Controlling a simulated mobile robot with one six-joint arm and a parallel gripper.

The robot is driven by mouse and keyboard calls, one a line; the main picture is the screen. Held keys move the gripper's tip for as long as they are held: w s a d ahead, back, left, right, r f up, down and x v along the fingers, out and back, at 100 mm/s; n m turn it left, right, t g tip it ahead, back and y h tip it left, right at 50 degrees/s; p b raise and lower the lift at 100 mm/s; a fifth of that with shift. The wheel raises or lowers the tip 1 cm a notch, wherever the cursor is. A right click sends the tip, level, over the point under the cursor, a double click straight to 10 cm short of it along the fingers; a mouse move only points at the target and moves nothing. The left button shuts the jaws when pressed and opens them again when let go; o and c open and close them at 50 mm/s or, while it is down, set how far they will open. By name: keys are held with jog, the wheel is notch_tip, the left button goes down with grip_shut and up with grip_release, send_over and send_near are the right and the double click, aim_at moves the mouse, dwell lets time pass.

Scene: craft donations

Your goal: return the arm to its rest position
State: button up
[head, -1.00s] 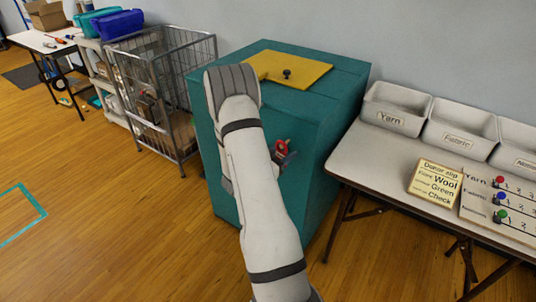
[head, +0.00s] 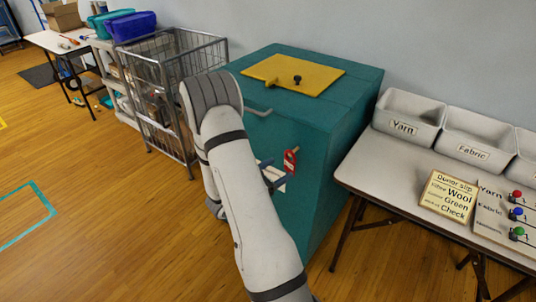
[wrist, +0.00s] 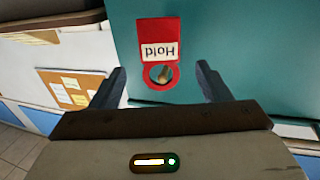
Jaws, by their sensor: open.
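My gripper (wrist: 162,84) is open, with one dark finger at each side of the wrist view and nothing held between them. Beyond the fingers a red tag marked "Hold" (wrist: 158,38), upside down in this view, hangs against the teal cabinet (wrist: 260,50). The tag has a round hole with a brass-coloured thing in it. In the head view my arm reaches towards the front of the teal cabinet (head: 330,125), and the red tag (head: 290,161) shows to the right of the arm. The arm hides much of the cabinet's front and most of my gripper.
A wire cage cart (head: 165,88) stands close at left. At right a table (head: 390,178) holds labelled bins (head: 408,112), a donor slip (head: 449,194) and a board with coloured knobs (head: 506,220).

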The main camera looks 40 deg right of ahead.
jog(key=shift+a, duration=0.15)
jog(key=w+a+r+n+t+y+p, duration=0.3)
jog(key=w+a+r+n+t+y, duration=0.15)
jog(key=a+r+y, duration=0.35)
jog(key=w+a+r+n+t+y+p, duration=0.2)
jog(key=w+a+r+n+t+y, duration=0.35)
jog(key=a, duration=0.45)
jog(key=s+a+r+n+g+y+p, duration=0.25)
jog(key=s+a+r+y, duration=0.25)
jog(key=s+a+r, duration=0.25)
jog(key=s+a+r+n+g+p, duration=0.1)
jog(key=s+r+n+g, duration=0.1)
jog(key=s, duration=0.7)
jog(key=s+a+r+n+g, duration=0.1)
jog(key=s+g, duration=0.3)
jog(key=s, duration=0.5)
jog(key=shift+s+r+n+p, duration=0.4)
jog(key=shift+r+n, duration=0.3)
jog(key=shift+n, duration=0.15)
jog(key=shift+w, duration=0.1)
